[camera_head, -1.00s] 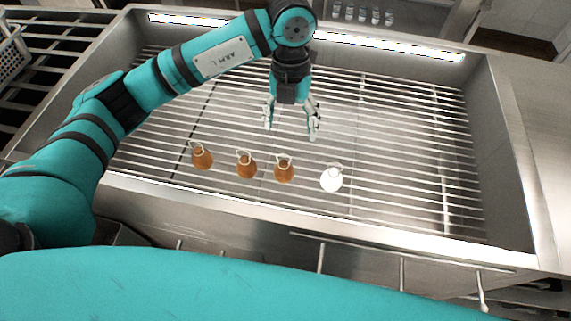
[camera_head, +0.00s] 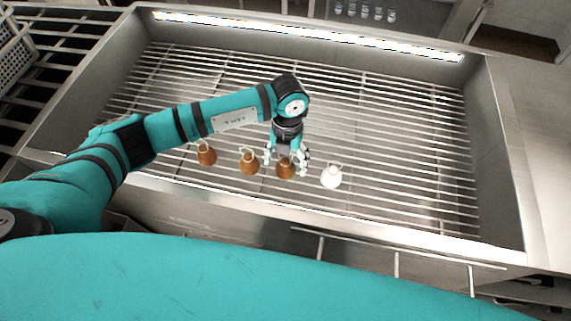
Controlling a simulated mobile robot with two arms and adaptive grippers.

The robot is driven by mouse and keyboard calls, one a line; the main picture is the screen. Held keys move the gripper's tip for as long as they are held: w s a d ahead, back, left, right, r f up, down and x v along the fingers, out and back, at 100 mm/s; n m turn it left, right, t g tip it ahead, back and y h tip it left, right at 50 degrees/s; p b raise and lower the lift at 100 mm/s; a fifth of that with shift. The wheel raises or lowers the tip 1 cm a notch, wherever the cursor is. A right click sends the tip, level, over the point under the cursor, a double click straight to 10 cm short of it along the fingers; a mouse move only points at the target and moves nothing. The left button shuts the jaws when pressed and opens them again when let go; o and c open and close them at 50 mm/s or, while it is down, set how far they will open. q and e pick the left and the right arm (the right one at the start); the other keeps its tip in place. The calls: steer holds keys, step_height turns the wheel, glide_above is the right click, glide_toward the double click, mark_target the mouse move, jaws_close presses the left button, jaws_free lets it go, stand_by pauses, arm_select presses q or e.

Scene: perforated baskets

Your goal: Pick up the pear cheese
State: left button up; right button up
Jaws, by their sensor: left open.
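Several pear-shaped cheeses with string loops stand in a row on the metal rack (camera_head: 400,130). Three are brown: a left one (camera_head: 207,155), a middle one (camera_head: 249,164) and a right one (camera_head: 285,170). A white one (camera_head: 331,177) stands at the right end of the row. My left gripper (camera_head: 286,163) is open, pointing down, with its fingers on either side of the right brown cheese's upper part. I cannot tell whether the fingers touch it. The top of that cheese is partly hidden by the gripper. My right gripper is not in view.
The rack lies in a steel basin with raised walls; its front rim (camera_head: 330,219) is close to the cheeses. A perforated basket (camera_head: 14,55) is at the upper left. Several small glasses (camera_head: 365,12) stand beyond the back wall. The rack's right side is clear.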

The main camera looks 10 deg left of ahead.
arm_select(q)
steer(key=shift+s+f, duration=0.15)
steer(key=shift+f, duration=1.15)
steer(key=c, duration=1.3)
